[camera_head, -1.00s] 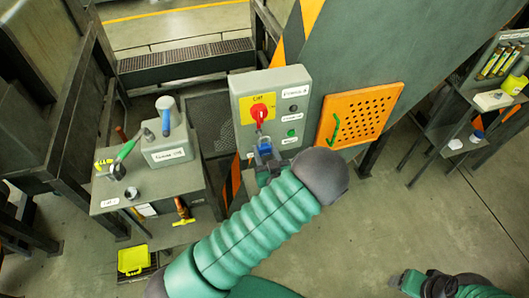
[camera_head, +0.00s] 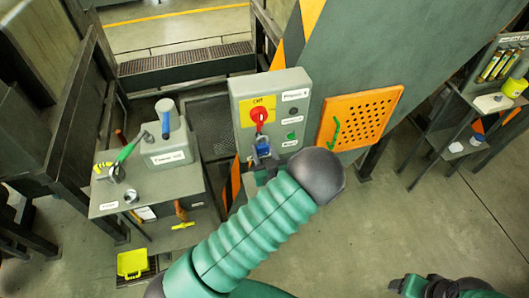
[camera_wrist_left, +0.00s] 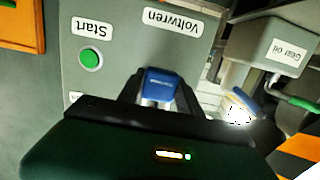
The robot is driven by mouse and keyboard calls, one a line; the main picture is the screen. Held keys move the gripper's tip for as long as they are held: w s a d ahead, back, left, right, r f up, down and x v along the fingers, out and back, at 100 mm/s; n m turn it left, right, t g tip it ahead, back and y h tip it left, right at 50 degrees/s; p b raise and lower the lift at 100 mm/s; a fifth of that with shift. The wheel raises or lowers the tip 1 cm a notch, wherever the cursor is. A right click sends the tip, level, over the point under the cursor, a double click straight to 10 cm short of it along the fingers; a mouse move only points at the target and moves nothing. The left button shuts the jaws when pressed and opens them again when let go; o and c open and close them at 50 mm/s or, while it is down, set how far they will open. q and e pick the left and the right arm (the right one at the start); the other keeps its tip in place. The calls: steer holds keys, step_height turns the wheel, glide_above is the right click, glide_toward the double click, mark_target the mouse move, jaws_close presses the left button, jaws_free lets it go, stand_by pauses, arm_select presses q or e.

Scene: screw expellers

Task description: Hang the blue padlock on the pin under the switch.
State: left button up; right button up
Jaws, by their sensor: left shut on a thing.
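The blue padlock (camera_head: 263,144) is held between the fingers of my left gripper (camera_head: 264,157), just below the red switch (camera_head: 260,115) on its yellow plate. The padlock's blue body also shows in the left wrist view (camera_wrist_left: 160,84), between the dark fingers of the gripper (camera_wrist_left: 158,98). The gripper is shut on it, in front of the grey control box (camera_head: 300,85). The pin under the switch is hidden or too small to make out. I cannot tell whether the shackle is around it. Part of my right arm shows at the lower right, but its jaws cannot be made out.
A green button (camera_head: 291,136) sits right of the padlock. An orange perforated panel (camera_head: 360,117) is on the right. A grey table (camera_head: 125,190) on the left bears a gear oil can (camera_head: 165,140). A yellow case (camera_head: 131,264) lies low at the left.

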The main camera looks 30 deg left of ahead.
arm_select(q)
steer(key=shift+w+a, duration=0.45)
steer(key=shift+a, duration=0.1)
arm_select(e)
steer(key=shift+d+f, duration=0.15)
steer(key=shift+f, duration=0.1)
arm_select(q)
steer(key=shift+b, duration=0.3)
arm_select(e)
steer(key=shift+s+f, duration=0.1)
arm_select(q)
steer(key=shift+s+f+b, duration=0.1)
steer(key=shift+f+b, duration=0.55)
steer(key=shift+b, duration=0.1)
arm_select(e)
steer(key=shift+s+d+f, duration=0.15)
steer(key=shift+d+f, duration=0.2)
steer(key=shift+f, duration=0.35)
arm_select(q)
steer(key=shift+a, duration=0.1)
steer(key=o, duration=1.2)
steer(key=shift+o, duration=0.7)
arm_select(e)
steer(key=shift+w+d+f, duration=0.1)
steer(key=shift+w+d, duration=0.1)
steer(key=shift+d, duration=0.05)
arm_select(q)
steer(key=shift+a, duration=0.1)
steer(key=shift+s, duration=0.1)
